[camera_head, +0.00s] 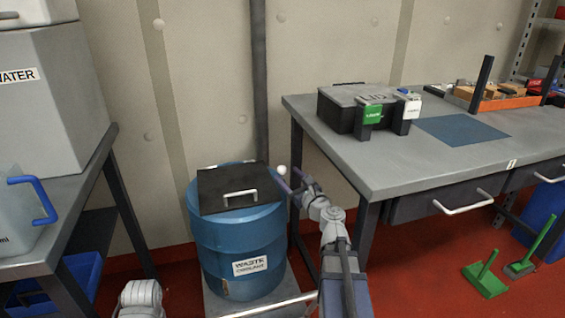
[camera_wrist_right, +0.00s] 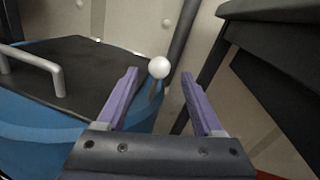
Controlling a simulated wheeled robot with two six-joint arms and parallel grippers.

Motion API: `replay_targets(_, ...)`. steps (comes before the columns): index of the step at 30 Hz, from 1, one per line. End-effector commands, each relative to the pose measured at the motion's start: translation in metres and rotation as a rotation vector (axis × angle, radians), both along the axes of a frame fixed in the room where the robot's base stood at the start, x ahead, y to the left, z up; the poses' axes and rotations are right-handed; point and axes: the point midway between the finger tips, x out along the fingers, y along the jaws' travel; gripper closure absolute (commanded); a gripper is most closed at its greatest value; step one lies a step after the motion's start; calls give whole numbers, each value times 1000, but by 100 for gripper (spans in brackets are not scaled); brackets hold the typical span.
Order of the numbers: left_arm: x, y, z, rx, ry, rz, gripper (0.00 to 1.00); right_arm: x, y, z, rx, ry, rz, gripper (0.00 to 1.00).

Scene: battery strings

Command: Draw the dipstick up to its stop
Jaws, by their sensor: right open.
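The dipstick (camera_head: 282,170) shows as a white ball knob at the right rim of the blue waste coolant drum (camera_head: 238,240). In the right wrist view the knob (camera_wrist_right: 159,68) sits on a short dark stem, and the rest of the stick is hidden. My right gripper (camera_head: 291,180) is open, with purple fingers pointing toward the knob. In the right wrist view the knob appears between the fingertips, nearer the left one, seemingly just beyond them; I cannot tell the exact gap. My left gripper is not in view.
A black lid (camera_head: 238,187) with a grey handle lies on the drum. The grey workbench (camera_head: 420,150) stands close on the right, its leg near my right arm. A grey pipe (camera_head: 259,80) rises behind the drum. A dark-legged table (camera_head: 75,200) stands left.

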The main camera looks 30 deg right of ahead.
Motion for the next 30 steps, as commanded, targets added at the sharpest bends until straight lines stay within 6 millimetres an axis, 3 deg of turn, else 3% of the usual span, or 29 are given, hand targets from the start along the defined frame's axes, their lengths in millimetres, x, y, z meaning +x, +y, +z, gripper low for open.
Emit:
replay_targets(8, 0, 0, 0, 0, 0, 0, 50, 10, -1, 0, -1, 0, 1, 31)
replay_targets(21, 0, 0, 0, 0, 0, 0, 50, 72, -3, 0, -1, 0, 2, 31)
replay_targets(30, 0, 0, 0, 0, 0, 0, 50, 78, -3, 0, -1, 0, 0, 31)
